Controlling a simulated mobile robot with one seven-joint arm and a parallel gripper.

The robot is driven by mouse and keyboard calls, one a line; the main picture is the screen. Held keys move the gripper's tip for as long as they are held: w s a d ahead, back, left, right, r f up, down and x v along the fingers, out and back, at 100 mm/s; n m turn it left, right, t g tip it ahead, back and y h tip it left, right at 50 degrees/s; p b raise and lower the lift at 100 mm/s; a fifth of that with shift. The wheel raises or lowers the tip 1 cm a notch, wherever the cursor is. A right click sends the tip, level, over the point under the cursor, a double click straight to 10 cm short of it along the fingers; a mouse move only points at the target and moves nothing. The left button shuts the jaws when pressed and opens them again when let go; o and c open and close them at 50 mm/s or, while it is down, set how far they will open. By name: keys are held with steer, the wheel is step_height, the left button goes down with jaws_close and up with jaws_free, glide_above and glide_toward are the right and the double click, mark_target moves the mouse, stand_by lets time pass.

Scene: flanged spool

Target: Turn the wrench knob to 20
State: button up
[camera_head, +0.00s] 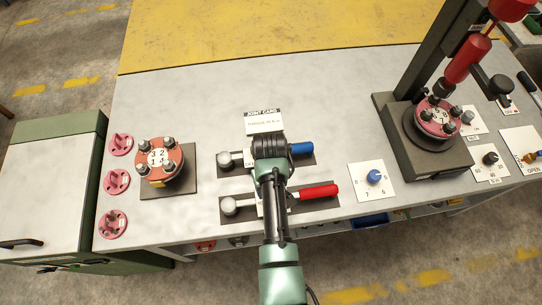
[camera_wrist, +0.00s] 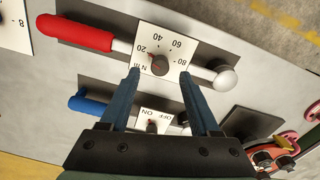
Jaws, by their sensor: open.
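The wrench with the red handle (camera_wrist: 78,33) carries a white dial plate (camera_wrist: 150,35) marked 20, 40, 60, 80 and N m. Its small dark round knob (camera_wrist: 160,64) sits on that plate; I cannot read its setting surely. In the wrist view my gripper (camera_wrist: 160,74) is open, one finger on each side of the knob in the picture, with nothing between them. I cannot tell its height above the knob. In the head view the red handle (camera_head: 318,191) lies right of my arm, which hides the knob and my fingertips.
A blue-handled wrench (camera_head: 300,148) with an OFF/ON plate (camera_wrist: 155,118) lies parallel beside the red one. A flanged spool (camera_head: 160,157) stands left, near several pink parts (camera_head: 116,181). A dial with a blue knob (camera_head: 374,177) and a press stand (camera_head: 395,135) are right.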

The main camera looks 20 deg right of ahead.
step_height(320, 180, up, 10)
steer(key=b, duration=0.1)
steer(key=shift+a, duration=0.1)
stand_by(0.6)
